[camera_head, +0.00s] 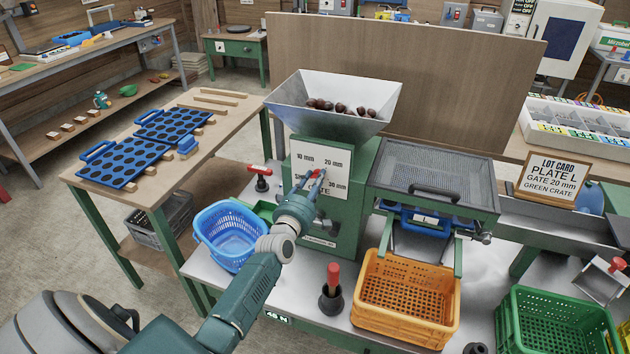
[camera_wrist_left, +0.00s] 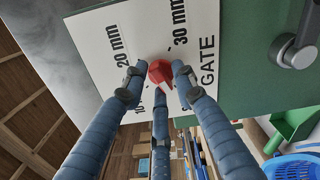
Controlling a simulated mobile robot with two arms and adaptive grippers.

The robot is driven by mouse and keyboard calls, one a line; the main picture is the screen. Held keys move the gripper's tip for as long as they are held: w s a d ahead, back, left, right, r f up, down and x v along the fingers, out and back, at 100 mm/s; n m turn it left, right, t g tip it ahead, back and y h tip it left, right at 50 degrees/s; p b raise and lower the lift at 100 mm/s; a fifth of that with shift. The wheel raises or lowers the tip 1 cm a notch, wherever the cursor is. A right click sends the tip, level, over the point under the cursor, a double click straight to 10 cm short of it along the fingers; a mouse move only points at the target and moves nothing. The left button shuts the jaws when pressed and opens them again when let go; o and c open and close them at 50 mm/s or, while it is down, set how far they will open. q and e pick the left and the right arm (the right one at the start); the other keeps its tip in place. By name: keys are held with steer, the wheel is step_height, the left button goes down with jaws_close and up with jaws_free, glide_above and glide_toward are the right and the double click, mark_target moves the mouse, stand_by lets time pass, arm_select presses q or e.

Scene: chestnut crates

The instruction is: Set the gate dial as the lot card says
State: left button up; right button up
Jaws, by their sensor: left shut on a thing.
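The gate dial (camera_wrist_left: 160,72) is a red knob on a white panel marked 10 mm, 20 mm, 30 mm and GATE. The panel (camera_head: 345,193) is on the front of the green machine. My left gripper (camera_head: 313,176) is at the dial, its three blue fingers (camera_wrist_left: 158,84) closed around the knob. A small pale mark shows at the knob's lower edge in the left wrist view; the fingers partly hide it, so I cannot tell which setting it points at. The lot card (camera_head: 553,181) at the right reads PLATE L, GATE 20 mm, GREEN CRATE. My right gripper is not in view.
A hopper (camera_head: 300,92) with chestnuts tops the machine. A blue basket (camera_head: 230,228), an orange crate (camera_head: 405,325) and a green crate (camera_head: 560,300) stand around it. A red-handled post (camera_head: 333,275) stands in front. Blue hole plates (camera_head: 122,165) lie on the left table.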

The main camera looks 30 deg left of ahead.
arm_select(q)
steer(key=m, duration=0.1)
steer(key=r+m, duration=0.1)
steer(key=m, duration=0.1)
steer(key=shift+w+a+m, duration=0.1)
steer(key=shift+m, duration=0.2)
steer(key=m+p, duration=0.1)
steer(key=m, duration=0.3)
steer(key=shift+r+m, duration=0.1)
steer(key=shift+m, duration=0.2)
steer(key=shift+d+f+m+b, duration=0.15)
steer(key=shift+f+m+b, duration=0.1)
steer(key=shift+m, duration=3.4)
steer(key=shift+d+f+m+b, duration=0.1)
steer(key=shift+f+m+b, duration=0.2)
steer(key=shift+m, duration=3.3)
steer(key=shift+d+f+m+b, duration=0.15)
steer(key=shift+f+m+b, duration=0.1)
steer(key=shift+m, duration=3.4)
steer(key=shift+f, duration=0.15)
steer(key=o, duration=0.8)
steer(key=shift+o, duration=0.8)
steer(key=shift+d, duration=0.1)
